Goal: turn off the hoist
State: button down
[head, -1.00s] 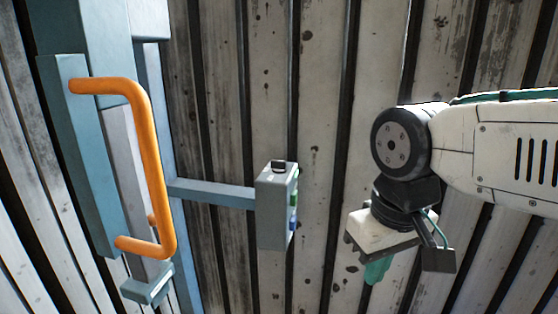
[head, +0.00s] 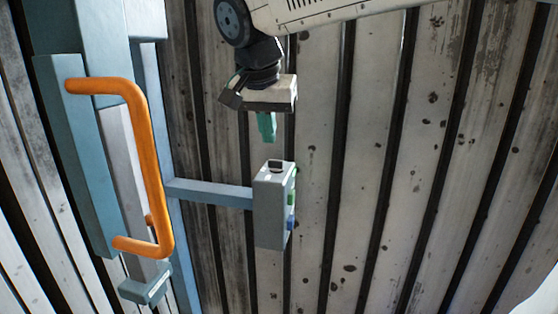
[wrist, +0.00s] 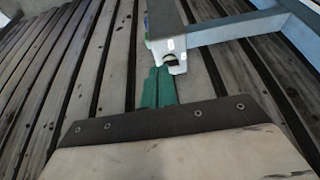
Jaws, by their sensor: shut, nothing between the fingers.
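A grey control box (head: 272,212) sits at the end of a blue-grey horizontal bar (head: 212,194) in the head view. It has a black switch (head: 275,166) on its top face and green and blue parts on its right side. My gripper (head: 267,138) is shut and empty, its green fingers pointing down, just above the box and apart from it. In the wrist view the green fingers (wrist: 158,76) point toward the box's end face (wrist: 172,58), where the dark switch (wrist: 170,58) shows right beyond the fingertips.
An orange handle (head: 150,170) on a blue-grey post (head: 75,150) stands to the left. A small grey-blue block (head: 146,284) is below it. Slatted boards (head: 390,200) lie behind; the space right of the box is clear.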

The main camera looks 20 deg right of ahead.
send_near(280, 173)
jog(key=f, duration=0.1)
jog(key=s+f, duration=0.1)
jog(key=f, duration=0.1)
jog(key=a+f, duration=0.1)
jog(key=shift+s+a+f, duration=0.1)
jog(key=shift+s+f, duration=0.25)
jog(key=shift+s, duration=0.05)
jog(key=w+d, duration=0.2)
jog(key=shift+w+f, duration=0.25)
jog(key=shift+w, duration=0.1)
jog(key=shift+w+d, duration=0.2)
jog(key=shift+w, duration=0.2)
